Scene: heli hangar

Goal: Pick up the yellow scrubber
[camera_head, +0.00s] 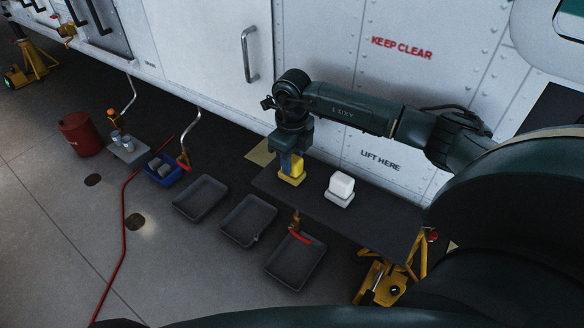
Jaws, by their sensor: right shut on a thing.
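The yellow scrubber (291,174) is a small yellow block near the left end of a dark bench (375,223). A blue part shows between the yellow parts. My right gripper (292,153) points down from above and is shut on the scrubber. The fingertips are partly hidden against it, and I cannot tell whether the scrubber touches the bench top. My left gripper is not in view.
A white block (340,187) stands on the bench right of the scrubber. Grey trays (248,220) lie on the floor in front. A red bucket (80,134), a blue bin (163,170) and a red hose (124,220) are at left. The white helicopter side (330,50) rises behind.

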